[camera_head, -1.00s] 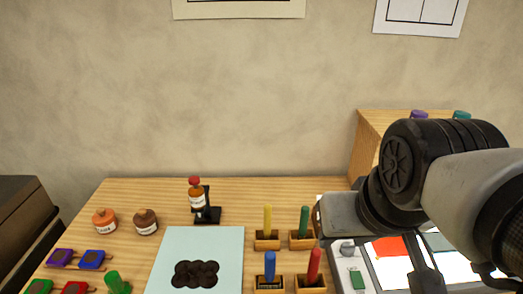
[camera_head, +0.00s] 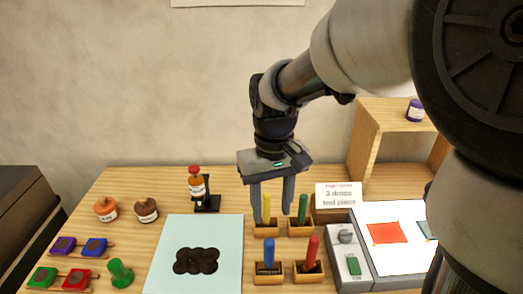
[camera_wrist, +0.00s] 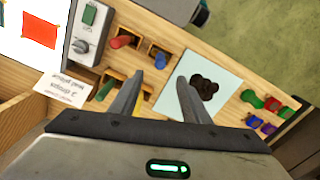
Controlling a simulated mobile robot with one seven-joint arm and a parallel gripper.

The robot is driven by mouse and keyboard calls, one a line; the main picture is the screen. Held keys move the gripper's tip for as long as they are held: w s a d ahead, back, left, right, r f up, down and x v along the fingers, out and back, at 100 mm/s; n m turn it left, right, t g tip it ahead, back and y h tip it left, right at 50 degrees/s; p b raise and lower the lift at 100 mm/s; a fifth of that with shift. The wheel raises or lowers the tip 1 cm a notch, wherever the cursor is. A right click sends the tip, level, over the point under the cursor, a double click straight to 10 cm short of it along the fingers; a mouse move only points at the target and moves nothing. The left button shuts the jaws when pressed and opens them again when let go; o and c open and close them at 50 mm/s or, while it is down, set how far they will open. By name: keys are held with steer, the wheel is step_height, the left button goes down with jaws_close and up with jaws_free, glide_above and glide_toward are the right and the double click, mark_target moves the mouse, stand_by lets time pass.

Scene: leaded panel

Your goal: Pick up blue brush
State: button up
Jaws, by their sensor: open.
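The blue brush (camera_head: 269,252) stands upright in a small wooden holder (camera_head: 268,268) at the front of the group of four-sided holders. It also shows in the wrist view (camera_wrist: 161,59), beyond my fingertips. My gripper (camera_head: 273,219) is open and empty, pointing down. In the head view it appears above and behind the blue brush, by the yellow brush (camera_head: 267,208), which one finger partly hides. In the wrist view the open fingers (camera_wrist: 162,85) point toward the blue brush's side of the table, apart from it.
A green brush (camera_head: 303,208) and a red brush (camera_head: 311,250) stand in neighbouring holders. A blue sheet (camera_head: 225,235) with dark round pieces lies left. A grey control box (camera_head: 352,262) and light panel (camera_head: 400,265) are right, with a small sign (camera_head: 338,195) behind.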

mark_target(270, 250)
step_height(270, 250, down, 16)
steer(key=shift+a+r+b, duration=0.1)
steer(key=shift+b, duration=0.2)
jaws_close()
stand_by(0.4)
